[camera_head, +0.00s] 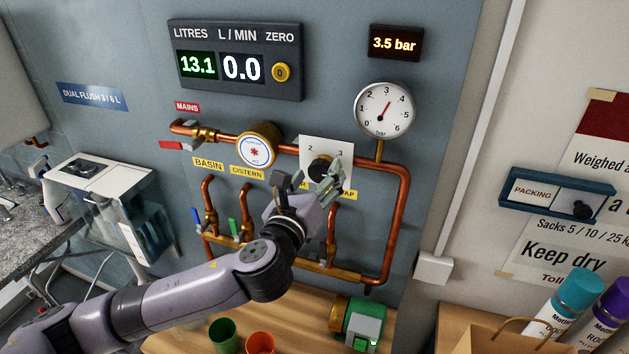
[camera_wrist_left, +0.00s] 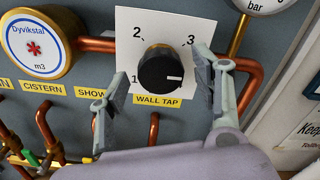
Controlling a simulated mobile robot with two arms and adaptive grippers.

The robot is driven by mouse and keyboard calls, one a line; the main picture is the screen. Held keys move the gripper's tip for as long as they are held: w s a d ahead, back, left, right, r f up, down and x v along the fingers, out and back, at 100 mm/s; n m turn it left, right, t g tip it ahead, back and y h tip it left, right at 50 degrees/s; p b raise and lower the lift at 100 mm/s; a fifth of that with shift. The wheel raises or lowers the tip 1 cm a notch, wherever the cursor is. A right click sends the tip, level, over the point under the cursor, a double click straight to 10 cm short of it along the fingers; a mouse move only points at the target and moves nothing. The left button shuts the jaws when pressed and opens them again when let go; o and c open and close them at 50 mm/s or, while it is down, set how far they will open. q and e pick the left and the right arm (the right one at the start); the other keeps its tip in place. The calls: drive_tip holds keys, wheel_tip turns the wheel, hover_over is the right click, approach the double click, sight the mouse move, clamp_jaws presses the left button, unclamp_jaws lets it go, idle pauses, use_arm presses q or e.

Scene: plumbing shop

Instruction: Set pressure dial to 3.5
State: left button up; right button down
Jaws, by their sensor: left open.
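The pressure dial is a round black knob (camera_head: 321,168) on a white numbered plate (camera_head: 309,142) on the wall. In the left wrist view the knob (camera_wrist_left: 159,69) has a white mark pointing right, slightly down, past the 3; the figure there is hidden by a finger. A display (camera_head: 395,43) reads 3.5 bar. The round gauge (camera_head: 384,109) below it has its red needle between 3 and 4. My left gripper (camera_head: 305,182) is open in front of the plate. In the left wrist view its fingers (camera_wrist_left: 156,86) stand either side of the knob, apart from it.
Copper pipes (camera_head: 403,225) run around the plate, with a round water meter (camera_head: 257,145) to its left. A flow display (camera_head: 237,62) hangs above. Green (camera_head: 223,334) and orange (camera_head: 260,343) cups and a green device (camera_head: 358,322) stand on the bench below.

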use_arm(q)
drive_tip(key=v, duration=1.2)
